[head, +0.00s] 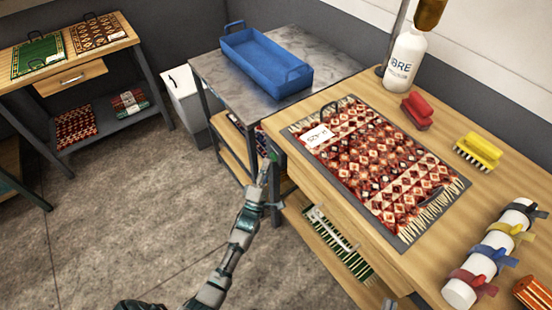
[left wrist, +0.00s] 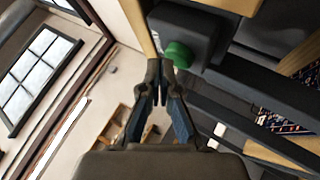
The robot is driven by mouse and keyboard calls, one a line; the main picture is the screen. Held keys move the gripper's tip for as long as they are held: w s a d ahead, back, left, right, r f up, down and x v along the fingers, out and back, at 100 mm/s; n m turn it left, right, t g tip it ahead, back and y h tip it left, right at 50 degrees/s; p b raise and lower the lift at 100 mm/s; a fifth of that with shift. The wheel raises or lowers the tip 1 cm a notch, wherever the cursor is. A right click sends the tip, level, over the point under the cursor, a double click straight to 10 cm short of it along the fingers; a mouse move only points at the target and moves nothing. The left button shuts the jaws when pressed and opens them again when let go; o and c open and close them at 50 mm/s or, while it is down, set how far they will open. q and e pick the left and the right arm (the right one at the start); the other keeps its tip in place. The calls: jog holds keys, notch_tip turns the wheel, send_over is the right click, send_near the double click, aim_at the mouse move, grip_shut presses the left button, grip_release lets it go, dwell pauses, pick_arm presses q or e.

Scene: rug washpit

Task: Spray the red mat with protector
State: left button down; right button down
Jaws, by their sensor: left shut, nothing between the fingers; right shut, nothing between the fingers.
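The red patterned mat (head: 385,172) with pale fringes lies flat on a dark board (head: 412,240) on the wooden table. A white tag (head: 313,137) is at its upper left corner. A white bottle (head: 404,62) with "BRE" on its label and a brown top stands at the table's back; its top is cut off by the frame edge. My left gripper (head: 267,164) is shut and empty beside the table's left side, below its top. In the left wrist view, its closed fingertips (left wrist: 161,78) are close to a green button (left wrist: 178,55) on a dark box; contact cannot be told.
A blue tray (head: 266,62) sits on the grey table behind. Another bench (head: 75,70) holds mats at left. Open floor (head: 130,220) lies left.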

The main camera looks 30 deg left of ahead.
pick_arm(q)
jog(key=shift+w+d+r+y, duration=0.1)
jog(key=shift+w+y, duration=0.2)
jog(key=shift+w, duration=0.3)
pick_arm(e)
jog(key=shift+a, duration=0.55)
dwell(1.2)
pick_arm(q)
jog(key=shift+w, duration=0.2)
pick_arm(e)
jog(key=shift+w+a, duration=0.1)
jog(key=shift+a, duration=0.1)
dwell(1.3)
